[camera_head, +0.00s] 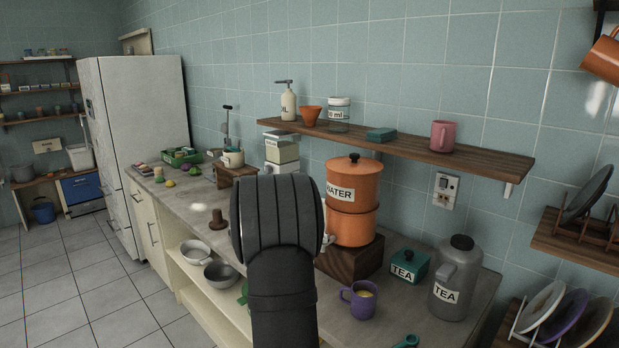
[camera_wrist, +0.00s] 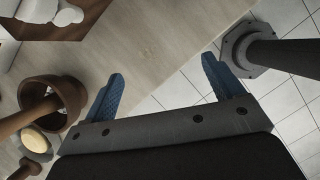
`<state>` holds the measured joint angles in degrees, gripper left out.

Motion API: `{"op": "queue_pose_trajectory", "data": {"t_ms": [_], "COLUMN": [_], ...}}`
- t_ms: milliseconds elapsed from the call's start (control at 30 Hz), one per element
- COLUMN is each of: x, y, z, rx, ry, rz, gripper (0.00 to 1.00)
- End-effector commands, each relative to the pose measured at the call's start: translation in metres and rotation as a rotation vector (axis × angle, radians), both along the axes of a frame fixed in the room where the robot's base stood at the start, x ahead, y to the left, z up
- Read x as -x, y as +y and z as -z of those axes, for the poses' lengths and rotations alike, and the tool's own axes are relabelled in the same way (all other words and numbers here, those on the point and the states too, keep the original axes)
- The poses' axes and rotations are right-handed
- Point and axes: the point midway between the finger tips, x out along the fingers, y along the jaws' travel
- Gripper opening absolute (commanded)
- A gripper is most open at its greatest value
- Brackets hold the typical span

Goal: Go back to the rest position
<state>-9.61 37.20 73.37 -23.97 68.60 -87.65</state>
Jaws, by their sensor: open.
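My gripper (camera_wrist: 158,92) shows in the wrist view with its two blue fingers spread apart and nothing between them. It is above the counter's front edge (camera_wrist: 165,55), with floor tiles beyond. In the head view my dark arm stands in the middle and hides part of the counter; the fingers are hidden there. A wooden mortar with a pestle (camera_wrist: 70,92) is left of the gripper in the wrist view, apart from the left finger.
An orange water dispenser (camera_head: 355,190) stands on a wooden block right of my arm. A purple mug (camera_head: 359,303), a green tea box (camera_head: 408,266) and a grey tea flask (camera_head: 456,285) stand at the right. A wooden shelf (camera_head: 400,143) runs above. Bare counter (camera_head: 185,200) lies at left.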

Motion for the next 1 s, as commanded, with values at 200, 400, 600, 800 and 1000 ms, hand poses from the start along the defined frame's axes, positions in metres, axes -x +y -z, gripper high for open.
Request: {"op": "queue_pose_trajectory", "data": {"t_ms": [200, 400, 600, 800, 1000], "x": [-0.006, -0.008, -0.009, -0.009, -0.009], "y": [0.045, 0.081, 0.106, 0.115, 0.115], "z": [0.01, 0.018, 0.024, 0.025, 0.026], "rx": [0.001, 0.001, 0.002, 0.002, 0.002], "ry": [0.001, 0.001, 0.0, -0.001, -0.001], "rz": [-0.046, -0.082, -0.105, -0.113, -0.113], "gripper": [0.86, 0.86, 0.86, 0.86, 0.86]}}
